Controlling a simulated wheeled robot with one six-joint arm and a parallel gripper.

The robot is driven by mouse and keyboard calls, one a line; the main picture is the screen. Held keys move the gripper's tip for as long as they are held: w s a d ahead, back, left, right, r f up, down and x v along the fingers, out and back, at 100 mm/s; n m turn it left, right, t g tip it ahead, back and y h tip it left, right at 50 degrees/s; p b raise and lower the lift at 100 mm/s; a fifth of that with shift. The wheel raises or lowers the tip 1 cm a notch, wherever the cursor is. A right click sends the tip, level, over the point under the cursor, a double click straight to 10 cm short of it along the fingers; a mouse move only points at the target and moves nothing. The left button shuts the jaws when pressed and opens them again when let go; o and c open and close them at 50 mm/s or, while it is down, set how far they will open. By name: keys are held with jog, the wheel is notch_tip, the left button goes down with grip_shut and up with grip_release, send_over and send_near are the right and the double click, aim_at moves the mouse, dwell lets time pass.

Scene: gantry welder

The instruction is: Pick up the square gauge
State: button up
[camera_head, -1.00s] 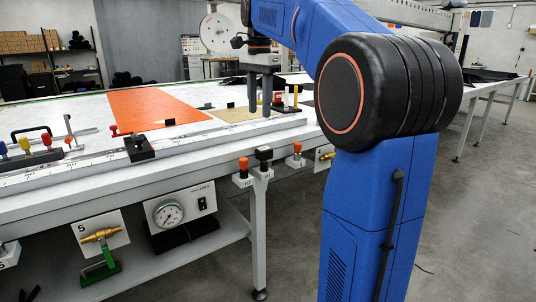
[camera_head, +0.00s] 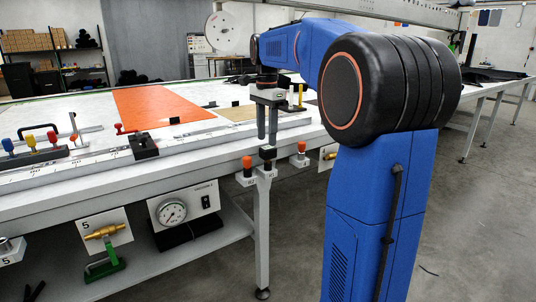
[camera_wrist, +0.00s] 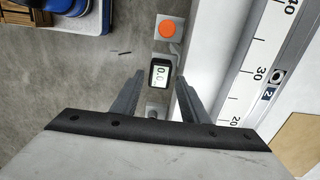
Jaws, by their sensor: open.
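The square gauge (camera_wrist: 160,74) is a small dark block with a lit digital display, seen between my finger tips in the wrist view. In the head view it is the black block (camera_head: 267,153) on a white holder at the table's front edge. My gripper (camera_head: 267,138) points down right above it, fingertips close to its top. In the wrist view my gripper (camera_wrist: 160,82) is open, one finger on each side of the gauge with gaps. Whether the tips reach down beside it I cannot tell.
Orange-topped pegs stand left (camera_head: 247,163) and right (camera_head: 301,148) of the gauge along the edge. A metal ruler rail (camera_wrist: 258,75) runs along the table beside it. A round dial gauge (camera_head: 172,211) is mounted below.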

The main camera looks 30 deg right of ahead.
aim_at(267, 147)
jog(key=shift+d+f, duration=0.15)
jog(key=shift+f, duration=2.9)
jog(key=shift+c, duration=0.6)
jog(key=c, duration=0.7)
